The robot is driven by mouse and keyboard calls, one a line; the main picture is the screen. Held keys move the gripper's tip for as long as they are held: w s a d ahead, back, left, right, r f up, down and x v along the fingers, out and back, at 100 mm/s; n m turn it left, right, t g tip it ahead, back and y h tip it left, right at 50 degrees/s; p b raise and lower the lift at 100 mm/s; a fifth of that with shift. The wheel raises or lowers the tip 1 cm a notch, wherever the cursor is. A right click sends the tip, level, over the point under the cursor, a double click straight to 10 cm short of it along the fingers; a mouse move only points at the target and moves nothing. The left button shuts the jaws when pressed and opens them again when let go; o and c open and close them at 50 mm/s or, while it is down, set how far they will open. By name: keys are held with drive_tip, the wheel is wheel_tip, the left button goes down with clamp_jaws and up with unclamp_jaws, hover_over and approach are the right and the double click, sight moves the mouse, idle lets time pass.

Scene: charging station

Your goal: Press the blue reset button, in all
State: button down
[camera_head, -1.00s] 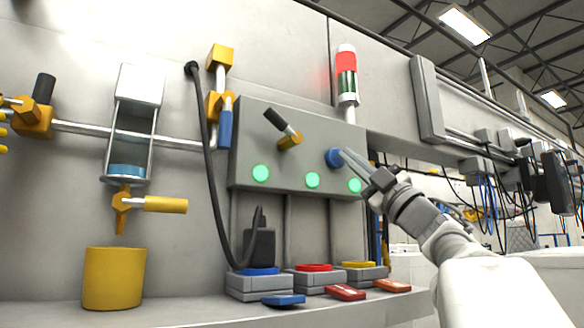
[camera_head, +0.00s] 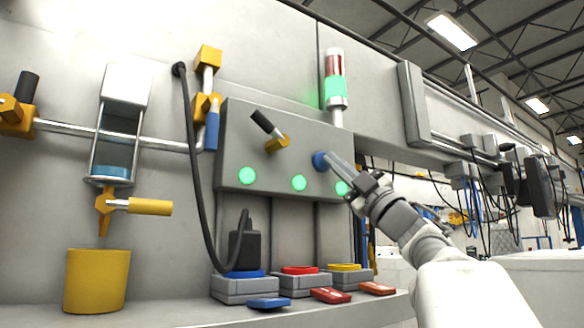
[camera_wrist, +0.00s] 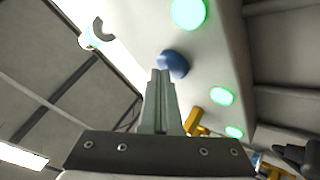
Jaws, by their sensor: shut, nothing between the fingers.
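The blue reset button (camera_head: 320,161) is a round knob on the right part of the grey control box (camera_head: 232,140). It also shows in the wrist view (camera_wrist: 174,62), just beyond my fingertips. My gripper (camera_head: 331,159) is shut and empty, its fingertips at the button's right side in the head view. In the wrist view my gripper (camera_wrist: 160,73) overlaps the button's lower left edge, and the tips seem to touch it. The signal tower (camera_head: 335,88) above the box is lit green in its lower part, and its red upper part is dark.
Three green lamps line the box's lower edge, one (camera_head: 299,183) in the middle. A black-handled yellow lever (camera_head: 275,144) sits left of the button. A black plug (camera_head: 243,248) with a cable stands on the blue-topped socket below. A yellow bucket (camera_head: 97,281) is at left.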

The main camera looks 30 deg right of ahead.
drive_tip(key=shift+s+b, duration=0.4)
drive_tip(key=shift+s, duration=0.4)
drive_tip(key=shift+d, duration=0.1)
drive_tip(key=s+b, duration=0.1)
drive_tip(key=s, duration=0.4)
drive_tip(key=shift+d+b, duration=0.15)
drive_tip(key=shift+b, duration=0.2)
drive_tip(key=shift+w, duration=0.1)
idle(0.5)
